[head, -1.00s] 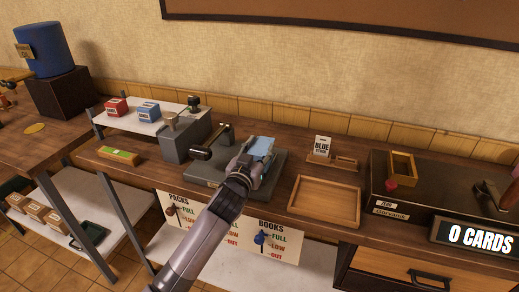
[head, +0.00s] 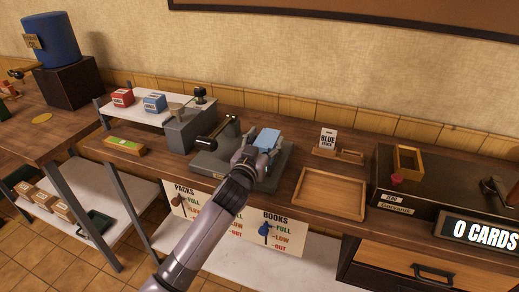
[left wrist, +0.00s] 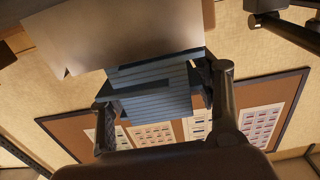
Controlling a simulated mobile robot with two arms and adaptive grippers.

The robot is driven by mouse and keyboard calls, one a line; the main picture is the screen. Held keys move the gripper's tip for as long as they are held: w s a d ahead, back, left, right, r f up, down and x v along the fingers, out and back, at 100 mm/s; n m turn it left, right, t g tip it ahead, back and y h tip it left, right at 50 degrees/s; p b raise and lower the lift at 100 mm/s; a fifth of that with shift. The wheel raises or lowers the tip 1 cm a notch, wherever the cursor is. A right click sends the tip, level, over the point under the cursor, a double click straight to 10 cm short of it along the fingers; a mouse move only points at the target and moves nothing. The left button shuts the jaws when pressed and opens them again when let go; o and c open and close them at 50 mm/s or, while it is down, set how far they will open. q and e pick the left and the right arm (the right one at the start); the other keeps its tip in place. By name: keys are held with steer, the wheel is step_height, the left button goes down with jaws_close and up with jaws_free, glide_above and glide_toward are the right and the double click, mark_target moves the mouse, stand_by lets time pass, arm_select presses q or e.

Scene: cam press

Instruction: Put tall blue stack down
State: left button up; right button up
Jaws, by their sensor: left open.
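The tall blue stack (head: 267,138) is at the right part of the dark grey press base (head: 276,177) on the bench. In the left wrist view the stack (left wrist: 150,92) shows as many thin blue layers, some offset from others. My left gripper (head: 256,152) is at the stack, with its fingers open on either side of it. In the left wrist view the fingers of my left gripper (left wrist: 160,100) flank the stack; light contact cannot be ruled out. The gripper hides the stack's lower part in the head view. My right gripper is not in view.
The press lever (head: 216,138) stands just left of the stack. An empty wooden tray (head: 330,212) lies to the right, with a "BLUE" card sign (head: 328,138) behind it. Red (head: 122,97) and blue (head: 154,102) boxes sit on a raised shelf at left.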

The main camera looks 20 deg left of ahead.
arm_select(q)
steer(key=s+b, duration=0.1)
steer(key=s, duration=1)
steer(key=shift+s+a, duration=0.2)
steer(key=shift+s, duration=0.15)
